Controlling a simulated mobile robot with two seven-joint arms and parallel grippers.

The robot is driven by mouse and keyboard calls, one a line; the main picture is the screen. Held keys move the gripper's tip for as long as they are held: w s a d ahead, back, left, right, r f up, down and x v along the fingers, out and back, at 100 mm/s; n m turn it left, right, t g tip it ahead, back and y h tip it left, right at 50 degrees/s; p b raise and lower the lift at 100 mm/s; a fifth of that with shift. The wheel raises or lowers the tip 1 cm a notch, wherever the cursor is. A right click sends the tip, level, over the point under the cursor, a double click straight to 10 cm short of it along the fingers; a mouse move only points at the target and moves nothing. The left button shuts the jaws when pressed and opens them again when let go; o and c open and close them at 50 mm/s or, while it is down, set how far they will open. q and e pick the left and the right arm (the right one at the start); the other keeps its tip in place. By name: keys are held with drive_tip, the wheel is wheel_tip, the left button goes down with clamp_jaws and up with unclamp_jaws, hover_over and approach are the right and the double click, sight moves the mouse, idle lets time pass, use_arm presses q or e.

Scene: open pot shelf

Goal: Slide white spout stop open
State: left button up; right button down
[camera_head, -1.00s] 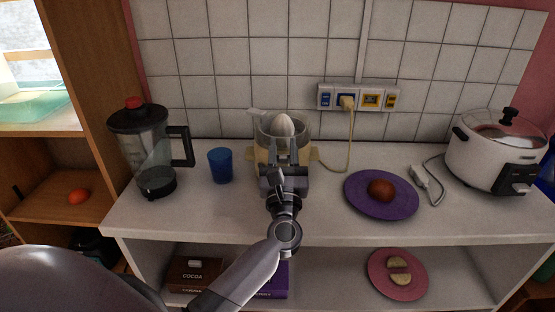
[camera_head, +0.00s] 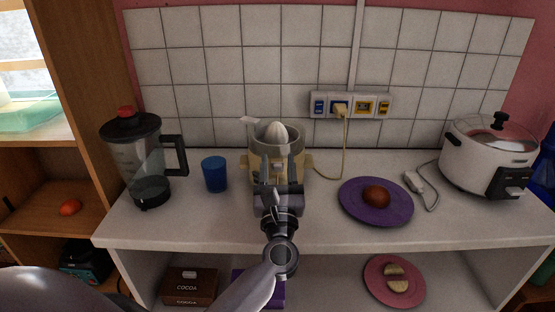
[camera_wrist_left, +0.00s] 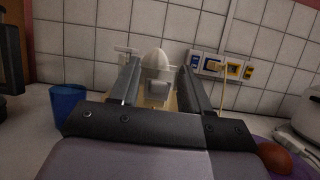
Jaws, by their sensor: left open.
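A citrus juicer (camera_head: 303,170) with a cream base, a clear bowl and a pale ribbed cone stands on the white shelf top. In the left wrist view its cone (camera_wrist_left: 156,59) shows between my fingers. A small white block, which looks like the spout stop (camera_wrist_left: 159,87), is on the juicer's front below the bowl. In the head view my gripper mostly covers that part. My left gripper (camera_head: 281,164) is open and empty in front of the juicer, its fingers pointing at it on either side of the spout area. I cannot tell whether they touch it. My right gripper is out of view.
A blue cup (camera_head: 214,174) and a blender (camera_head: 147,165) stand left of the juicer. A purple plate (camera_head: 350,203) with a round brown item and a rice cooker (camera_head: 476,165) are on the right. The juicer's cord runs to a wall socket (camera_head: 341,108).

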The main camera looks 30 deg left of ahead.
use_arm(q)
drive_tip(key=b+v, duration=0.1)
drive_tip(key=v, duration=0.3)
drive_tip(key=shift+s+d, duration=0.1)
drive_tip(key=shift+d, duration=0.05)
idle(0.4)
drive_tip(key=s+d+f+m+h+p, duration=0.1)
drive_tip(key=s+d+f+m+h, duration=0.3)
drive_tip(key=m, duration=0.6)
drive_tip(key=s+d+f+m+h, duration=0.1)
drive_tip(key=d+f+m+h, duration=0.1)
drive_tip(key=f+m+h, duration=0.65)
drive_tip(key=s+d+f+m+h+p, duration=0.1)
drive_tip(key=s+d+f+m+h, duration=0.15)
drive_tip(key=m, duration=1.05)
drive_tip(key=s+a+f+m+g, duration=0.1)
drive_tip(key=s+f+m+g, duration=0.7)
drive_tip(key=s+f+m, duration=0.4)
drive_tip(key=shift+s+a+f+m, duration=0.2)
drive_tip(key=shift+f+m, duration=0.3)
drive_tip(key=shift+m, duration=0.25)
